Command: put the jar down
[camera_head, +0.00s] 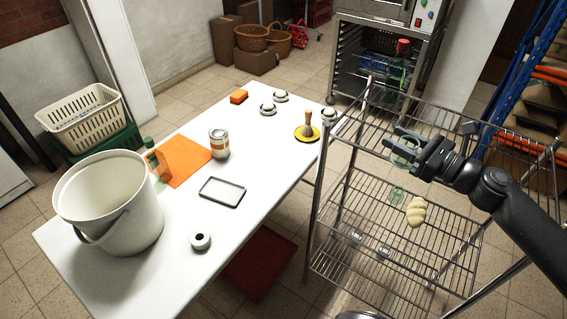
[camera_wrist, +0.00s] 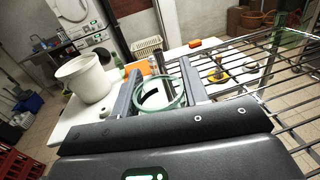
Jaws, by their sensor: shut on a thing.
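A clear glass jar (camera_head: 404,152) is between the fingers of my gripper (camera_head: 398,146), over the wire rack's (camera_head: 440,122) upper shelf. My gripper is shut on the jar. In the wrist view the jar's round greenish rim (camera_wrist: 166,108) shows between the two fingers (camera_wrist: 160,88). The jar appears roughly upright. Whether its base touches the shelf wires cannot be told.
A bottle with a red cap (camera_head: 398,68) stands at the rack's far end. A pale twisted object (camera_head: 415,212) and small glass items are lower down. The white table (camera_head: 265,160) holds a bucket (camera_head: 112,205), a can (camera_head: 219,144), a tray (camera_head: 222,192) and a brush (camera_head: 308,125).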

